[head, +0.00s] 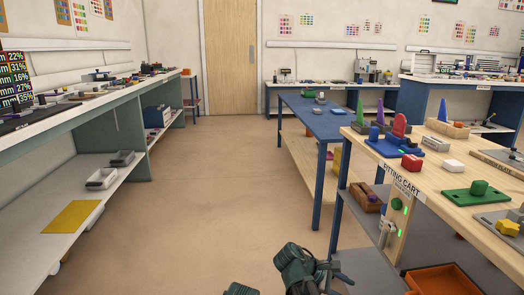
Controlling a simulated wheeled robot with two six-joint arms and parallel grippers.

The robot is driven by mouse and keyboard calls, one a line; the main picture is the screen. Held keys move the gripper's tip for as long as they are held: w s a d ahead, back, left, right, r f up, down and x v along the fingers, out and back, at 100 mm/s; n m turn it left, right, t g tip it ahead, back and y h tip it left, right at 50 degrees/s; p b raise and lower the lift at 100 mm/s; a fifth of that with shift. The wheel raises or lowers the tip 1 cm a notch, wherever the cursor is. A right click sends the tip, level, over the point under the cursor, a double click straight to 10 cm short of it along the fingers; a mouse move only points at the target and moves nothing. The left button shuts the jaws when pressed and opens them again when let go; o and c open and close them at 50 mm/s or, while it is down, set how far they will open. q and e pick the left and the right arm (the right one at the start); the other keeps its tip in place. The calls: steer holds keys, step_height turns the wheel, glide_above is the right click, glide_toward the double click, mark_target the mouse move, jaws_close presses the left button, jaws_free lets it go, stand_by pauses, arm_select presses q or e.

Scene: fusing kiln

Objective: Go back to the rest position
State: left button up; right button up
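Dark green and black parts of my own arm (300,268) show at the bottom centre of the head view, beside the blue leg of the workbench. Dark, finger-like parts that may be my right gripper (338,275) point right there, small and partly cut off. I cannot tell whether they are open or shut. Another green part of mine (240,289) only just enters at the bottom edge. My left gripper cannot be made out in the view. Nothing is seen held.
The wooden-topped fitting cart (450,180) stands close on the right, with blocks on top and an orange tray (440,280) low down. A blue table (318,118) stands behind it. A long shelf bench (90,115) runs along the left. The brown floor (205,195) between is clear.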

steer(key=s+a+f+m+y, duration=0.8)
steer(key=m+y, duration=0.2)
steer(key=m, duration=0.2)
steer(key=s+a+r+n+h+p, duration=0.1)
steer(key=s+a+r+n+p, duration=0.35)
steer(key=a+r+p, duration=0.5)
step_height(320, 180, up, 36)
steer(key=s+a+p, duration=0.1)
steer(key=p, duration=3.5)
steer(key=shift+a+g, duration=0.35)
steer(key=shift+g, duration=0.05)
steer(key=shift+f+m, duration=0.1)
steer(key=shift+m, duration=0.15)
